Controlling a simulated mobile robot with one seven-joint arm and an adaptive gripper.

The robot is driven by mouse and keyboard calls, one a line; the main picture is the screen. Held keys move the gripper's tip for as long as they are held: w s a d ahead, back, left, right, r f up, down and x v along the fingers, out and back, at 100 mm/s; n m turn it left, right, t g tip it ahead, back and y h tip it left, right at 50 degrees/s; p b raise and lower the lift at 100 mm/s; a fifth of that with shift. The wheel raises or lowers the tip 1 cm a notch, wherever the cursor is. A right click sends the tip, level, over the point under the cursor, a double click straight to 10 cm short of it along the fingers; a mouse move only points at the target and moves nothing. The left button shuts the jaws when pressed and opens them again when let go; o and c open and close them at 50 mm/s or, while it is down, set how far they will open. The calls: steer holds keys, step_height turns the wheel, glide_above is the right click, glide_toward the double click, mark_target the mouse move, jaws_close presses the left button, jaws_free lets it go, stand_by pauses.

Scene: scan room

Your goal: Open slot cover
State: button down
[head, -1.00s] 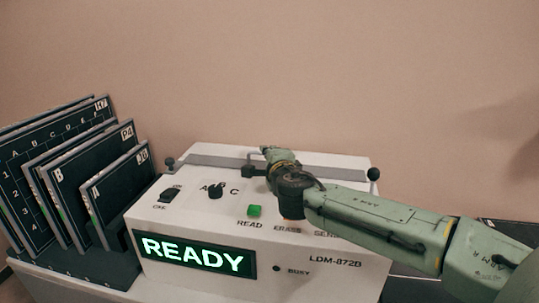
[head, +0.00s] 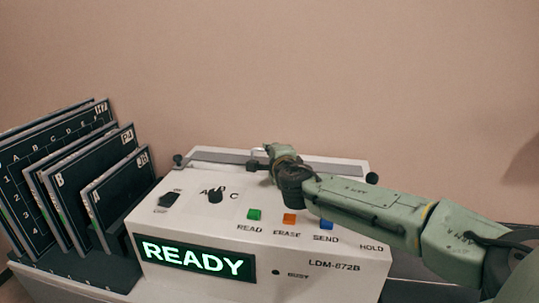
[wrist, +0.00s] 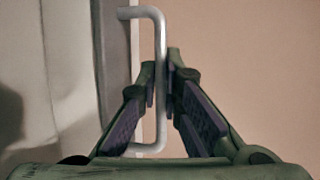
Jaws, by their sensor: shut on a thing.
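The white LDM-872B machine (head: 300,262) stands in the head view with its display lit READY. A grey slot cover strip (head: 215,156) runs along its top back edge, with black knobs at its ends. My gripper (head: 268,153) is at the middle of this strip, and the arm hides part of it. In the wrist view a pale U-shaped handle (wrist: 160,35) stands out from a grey panel (wrist: 115,60). My gripper (wrist: 161,75) is shut on the handle's straight bar, with one finger on each side.
Several dark lettered plates (head: 70,185) stand in a rack left of the machine. The machine's top carries a switch, a dial (head: 215,196) and green (head: 254,214), orange (head: 289,218) and blue (head: 326,224) buttons. A plain wall (head: 300,70) rises behind.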

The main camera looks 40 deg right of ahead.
steer(key=shift+w+d, duration=0.85)
steer(key=shift+d, duration=0.15)
steer(key=c, duration=2)
jaws_free()
